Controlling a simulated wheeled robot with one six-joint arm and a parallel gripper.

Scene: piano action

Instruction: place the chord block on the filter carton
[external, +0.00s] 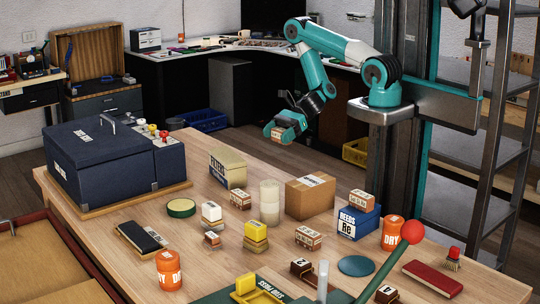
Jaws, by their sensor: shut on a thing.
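My gripper (280,131) is shut on a small brown block (277,134), most likely the chord block; its label is too small to read. It holds the block in the air beyond the far edge of the table. A brown cardboard carton (304,201) with a label on top stands on the table, below and to the right of the gripper. A cream carton with dark lettering (232,173) stands to its left. I cannot read for sure which is the filter carton. The cardboard carton's top looks clear.
On the wooden table (180,232), a tall pale cylinder (269,203) stands just left of the cardboard carton. A blue reeds box (357,224) with a small block on it stands to the right. Several small labelled blocks, orange jars and a dark blue case (95,170) surround them.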

